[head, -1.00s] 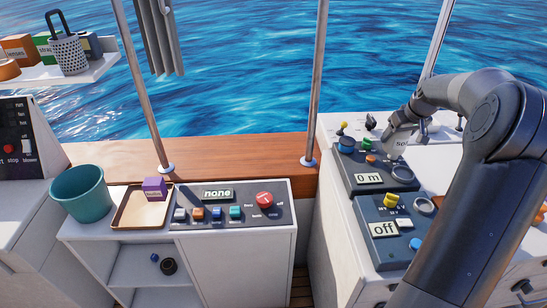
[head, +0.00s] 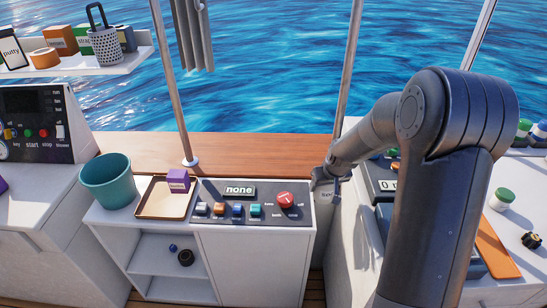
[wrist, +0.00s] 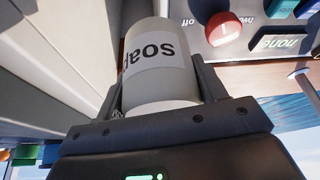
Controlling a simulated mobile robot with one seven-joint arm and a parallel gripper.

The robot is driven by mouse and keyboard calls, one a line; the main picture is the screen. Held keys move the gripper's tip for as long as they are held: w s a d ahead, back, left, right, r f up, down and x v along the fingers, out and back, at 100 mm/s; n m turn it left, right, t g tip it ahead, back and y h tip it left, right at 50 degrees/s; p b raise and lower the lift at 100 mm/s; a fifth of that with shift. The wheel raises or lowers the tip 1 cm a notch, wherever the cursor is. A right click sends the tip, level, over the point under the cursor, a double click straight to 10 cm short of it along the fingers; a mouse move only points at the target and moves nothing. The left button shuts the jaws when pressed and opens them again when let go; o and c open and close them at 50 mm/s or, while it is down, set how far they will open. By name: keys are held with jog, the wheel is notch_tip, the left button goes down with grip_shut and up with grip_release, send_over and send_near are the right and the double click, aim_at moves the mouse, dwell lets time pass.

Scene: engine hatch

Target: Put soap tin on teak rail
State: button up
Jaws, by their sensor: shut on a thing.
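The soap tin (wrist: 160,85) is a pale cylinder with a white label reading "soap", upside down in the wrist view. My gripper (wrist: 158,90) is shut on it, one finger on each side. In the head view my gripper (head: 328,188) is near the right end of the middle console, by the front edge of the teak rail. The tin there is small and partly hidden. The teak rail (head: 262,147) is the brown wooden ledge running behind the consoles, in front of the water. Its visible top is clear apart from the post feet.
The middle console has a button panel (head: 262,213) with a red knob (head: 285,199), a tray (head: 153,208) with a purple box (head: 178,181), and a teal bucket (head: 108,182). Metal posts (head: 172,85) rise from the rail. My arm hides part of the right console.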

aim_at(326, 201)
jog(key=s+f+m, duration=0.1)
jog(key=s+f, duration=0.1)
jog(key=f, duration=0.1)
jog(key=s+f+m+h, duration=0.1)
jog(key=shift+s+d+f+m, duration=0.2)
jog(key=shift+f+m, duration=0.1)
jog(key=shift+f, duration=0.1)
jog(key=w+a+r+n, duration=0.1)
jog(key=w+a+r, duration=0.15)
jog(key=w, duration=0.75)
jog(key=w+a+r+n+y, duration=0.1)
jog(key=w+a, duration=0.3)
jog(key=w, duration=0.6)
jog(key=w+a+r+n, duration=0.15)
jog(key=w+a, duration=0.25)
jog(key=w, duration=0.6)
jog(key=shift+m, duration=0.35)
jog(key=f, duration=0.8)
jog(key=shift+s+d+f, duration=0.2)
jog(key=shift+d+f, duration=0.05)
jog(key=o, duration=1.2)
jog(key=shift+f, duration=0.15)
